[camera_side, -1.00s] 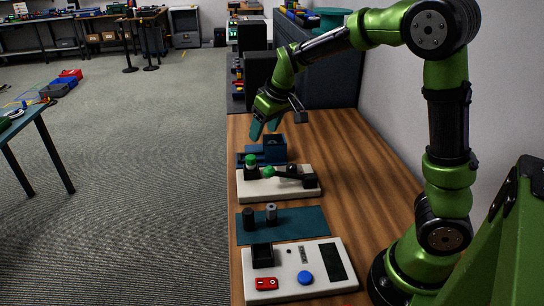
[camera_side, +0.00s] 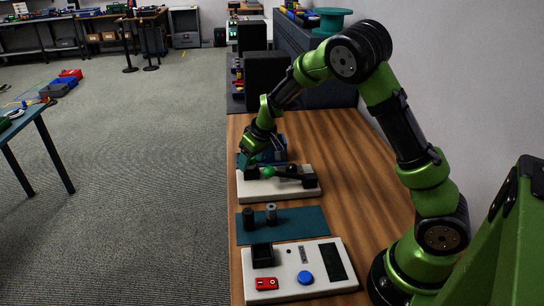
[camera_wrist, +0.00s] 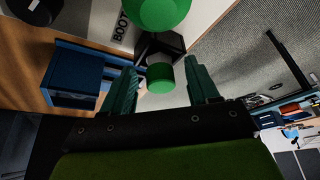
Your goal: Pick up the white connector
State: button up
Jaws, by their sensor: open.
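I cannot make out a white connector in either view. My gripper (camera_side: 249,158) is low over the back left of a white board (camera_side: 290,194). In the wrist view its two teal fingers (camera_wrist: 163,84) are open, with a green cylindrical cap (camera_wrist: 160,78) in the gap between them. I cannot tell whether they touch it. The cap is on a black base (camera_wrist: 175,45); in the side view the gripper hides the cap. A green ball (camera_side: 270,172) is on the board to the right of that base and looks large in the wrist view (camera_wrist: 158,10).
A blue box (camera_side: 275,150) stands just behind the board, close to my gripper. A black lever (camera_side: 291,172) lies across the board. In front are a teal mat (camera_side: 300,223) with two small cylinders and a white panel (camera_side: 288,282) with a blue button. The table's right side is clear.

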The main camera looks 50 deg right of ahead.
grip_shut()
dwell(0.3)
